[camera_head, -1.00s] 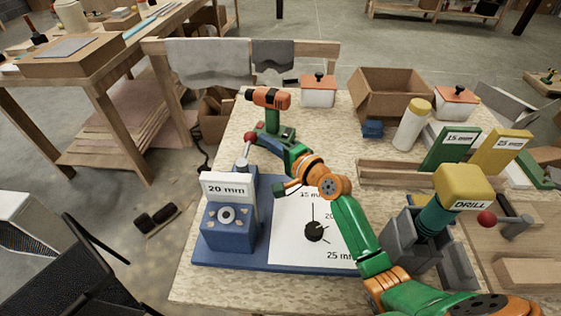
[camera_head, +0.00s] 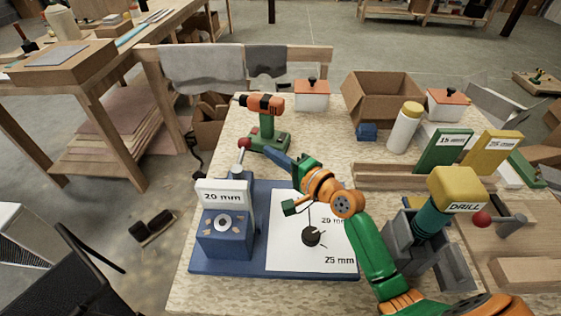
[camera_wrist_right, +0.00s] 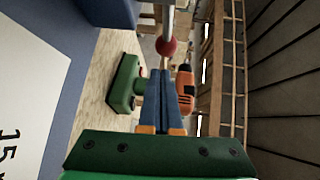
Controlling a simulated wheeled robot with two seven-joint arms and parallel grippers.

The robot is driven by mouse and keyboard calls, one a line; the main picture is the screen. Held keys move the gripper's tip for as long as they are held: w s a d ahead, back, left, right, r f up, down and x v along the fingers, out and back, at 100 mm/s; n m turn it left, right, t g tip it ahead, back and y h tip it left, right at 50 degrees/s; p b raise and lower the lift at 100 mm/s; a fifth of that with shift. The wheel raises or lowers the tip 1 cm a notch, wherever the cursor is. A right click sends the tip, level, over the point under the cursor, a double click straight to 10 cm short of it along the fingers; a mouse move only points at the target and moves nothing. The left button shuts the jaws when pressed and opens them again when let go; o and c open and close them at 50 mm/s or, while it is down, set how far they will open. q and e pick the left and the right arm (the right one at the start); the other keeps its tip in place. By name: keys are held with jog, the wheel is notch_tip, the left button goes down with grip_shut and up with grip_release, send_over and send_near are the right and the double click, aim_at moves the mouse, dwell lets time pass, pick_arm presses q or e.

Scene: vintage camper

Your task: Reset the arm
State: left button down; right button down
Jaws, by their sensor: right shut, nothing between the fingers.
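My right arm, green and orange, reaches in from the lower right of the head view. Its gripper (camera_head: 268,152) has slim blue fingers lying together, with nothing between them. The fingers point up-left, close to the red-balled lever (camera_head: 244,143) of the blue 20 mm fixture (camera_head: 226,236); I cannot tell whether they touch it. In the right wrist view the gripper (camera_wrist_right: 166,72) is shut, with the red ball (camera_wrist_right: 167,46) just past the tips. My left gripper is not in view.
An orange and green drill (camera_head: 265,120) stands just behind the fingers. A white dial sheet (camera_head: 300,255) lies under my forearm. A yellow-topped DRILL holder (camera_head: 458,190) stands right of my arm. A white bottle (camera_head: 404,130) and cardboard box (camera_head: 382,97) are farther back.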

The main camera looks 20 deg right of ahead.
jog(key=v, duration=0.3)
jog(key=shift+w, duration=0.1)
